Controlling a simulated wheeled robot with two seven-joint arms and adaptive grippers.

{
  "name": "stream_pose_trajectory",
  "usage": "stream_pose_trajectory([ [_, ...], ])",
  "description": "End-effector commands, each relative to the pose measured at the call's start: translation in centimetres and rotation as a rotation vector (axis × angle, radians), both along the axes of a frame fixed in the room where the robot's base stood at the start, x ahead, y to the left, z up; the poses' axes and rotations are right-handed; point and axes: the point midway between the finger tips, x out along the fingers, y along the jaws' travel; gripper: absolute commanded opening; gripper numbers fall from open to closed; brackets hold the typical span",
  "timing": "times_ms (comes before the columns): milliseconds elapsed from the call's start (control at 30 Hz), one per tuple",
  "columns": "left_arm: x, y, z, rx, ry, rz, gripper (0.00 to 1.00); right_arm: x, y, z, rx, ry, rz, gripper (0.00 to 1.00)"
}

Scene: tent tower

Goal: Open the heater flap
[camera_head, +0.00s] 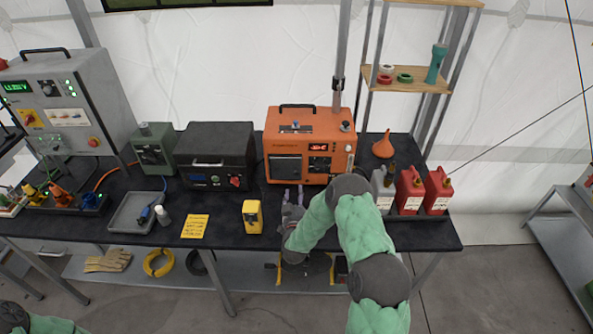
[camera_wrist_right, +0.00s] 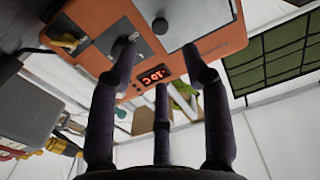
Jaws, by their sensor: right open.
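The orange heater (camera_head: 310,122) stands at the back of the black table, with a top handle and a red lit display. Its dark flap (camera_head: 286,168) is on the left of the front face and looks closed. In the right wrist view the grey flap (camera_wrist_right: 182,18) shows at the top, beside a black plate with a knob (camera_wrist_right: 120,47). My right gripper (camera_head: 292,193) is just in front of and below the flap, fingers pointing at the heater. In the wrist view its fingers (camera_wrist_right: 163,72) are spread and empty, apart from the flap. My left gripper is outside the view.
A black box unit (camera_head: 215,155) stands left of the heater. Red cans (camera_head: 411,190), a grey can (camera_head: 383,188) and an orange funnel (camera_head: 383,146) stand to the right. A yellow meter (camera_head: 252,216) sits left of my right gripper.

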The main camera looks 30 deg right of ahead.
Motion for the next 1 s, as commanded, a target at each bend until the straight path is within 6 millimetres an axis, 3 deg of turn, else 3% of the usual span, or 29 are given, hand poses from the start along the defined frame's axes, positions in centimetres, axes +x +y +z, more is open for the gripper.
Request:
stream_pose_trajectory([
  [600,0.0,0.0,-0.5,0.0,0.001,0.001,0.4,7.8,-4.8,-0.1,0.001,-0.001,0.0,0.48],
  [1000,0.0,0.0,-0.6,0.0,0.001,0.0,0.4,8.9,-5.4,0.0,0.001,0.001,0.001,0.48],
])
